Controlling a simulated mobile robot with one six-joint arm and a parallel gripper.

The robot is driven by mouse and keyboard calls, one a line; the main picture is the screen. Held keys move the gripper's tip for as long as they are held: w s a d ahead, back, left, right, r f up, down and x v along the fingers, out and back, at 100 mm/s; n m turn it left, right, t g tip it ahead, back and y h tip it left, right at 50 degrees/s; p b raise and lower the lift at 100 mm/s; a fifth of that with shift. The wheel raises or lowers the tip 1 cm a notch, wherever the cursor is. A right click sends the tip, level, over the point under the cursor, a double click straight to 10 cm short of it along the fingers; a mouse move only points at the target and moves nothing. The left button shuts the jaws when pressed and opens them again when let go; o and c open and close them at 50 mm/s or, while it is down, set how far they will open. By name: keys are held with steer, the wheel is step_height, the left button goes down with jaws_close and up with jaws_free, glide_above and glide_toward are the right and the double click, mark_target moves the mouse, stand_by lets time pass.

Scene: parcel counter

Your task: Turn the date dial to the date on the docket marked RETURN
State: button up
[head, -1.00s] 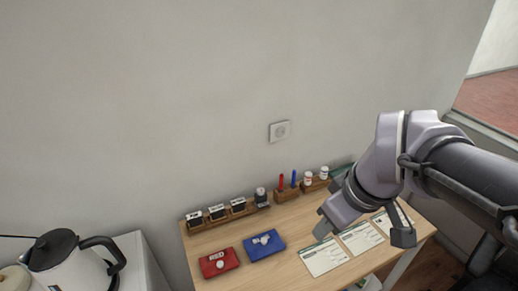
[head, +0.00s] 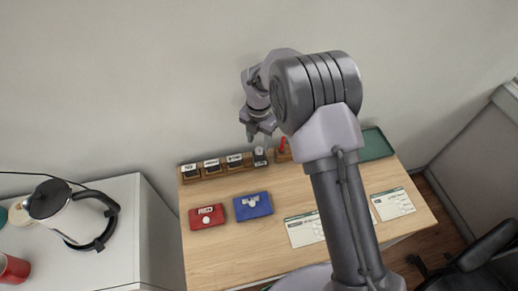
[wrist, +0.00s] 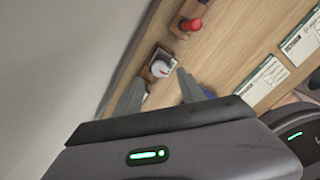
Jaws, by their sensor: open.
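A small round piece with a white top and a red mark, apparently the date dial (wrist: 160,68), sits on a wooden base in the wrist view; in the head view it is the dark, pale-topped piece (head: 260,156) at the rack's right end. My gripper (wrist: 158,86) is open and empty, its fingers pointing toward the dial; it shows above the rack in the head view (head: 259,130). White dockets with green print lie on the table, one left of my arm (head: 304,229) and one right (head: 393,204). Their words and dates are too small to read.
Several stamps stand in a wooden rack (head: 213,170) along the wall. A red pad (head: 207,216) and a blue pad (head: 253,206) lie in front. A red-topped piece (wrist: 192,25) stands beside the dial. A green tray (head: 376,145) is at the back right. The table's front left is clear.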

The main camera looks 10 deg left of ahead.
mark_target(259, 150)
step_height(259, 150, down, 4)
steer(key=shift+f+b, duration=0.25)
steer(key=shift+b, duration=0.15)
steer(key=shift+w, duration=0.1)
jaws_close()
steer(key=shift+m, duration=0.3)
